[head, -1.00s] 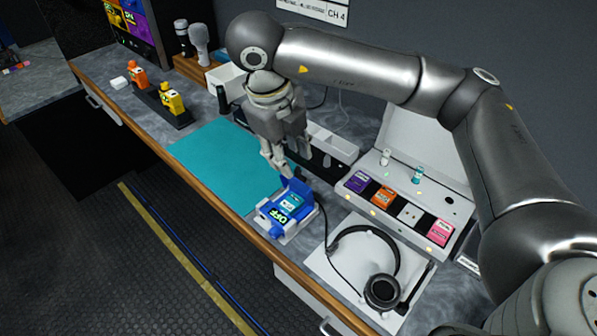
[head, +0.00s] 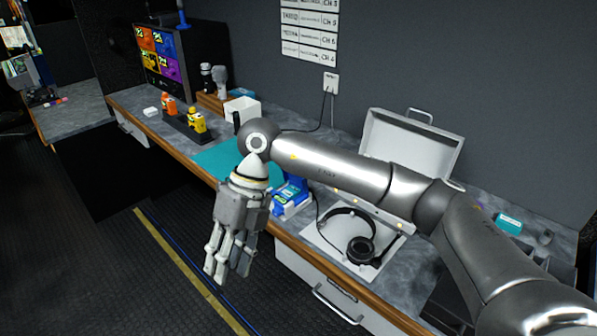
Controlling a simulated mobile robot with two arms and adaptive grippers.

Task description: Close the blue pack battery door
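The blue pack (head: 287,200) sits on a light cradle near the table's front edge in the head view, right of the teal mat (head: 222,160). A blue flap (head: 298,184), which looks like its battery door, stands raised at the back of the pack. My arm covers part of that area, so its exact angle is hard to see. My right gripper (head: 230,272) hangs in front of the table edge, left of and nearer than the pack. Its fingers point down, look apart and hold nothing. My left gripper is out of view.
A headset (head: 362,248) lies on a white pad right of the pack. An open white case (head: 410,143) stands behind it, partly covered by my arm. Orange and yellow units (head: 196,122) stand on a dark tray farther left. The floor before the table is clear.

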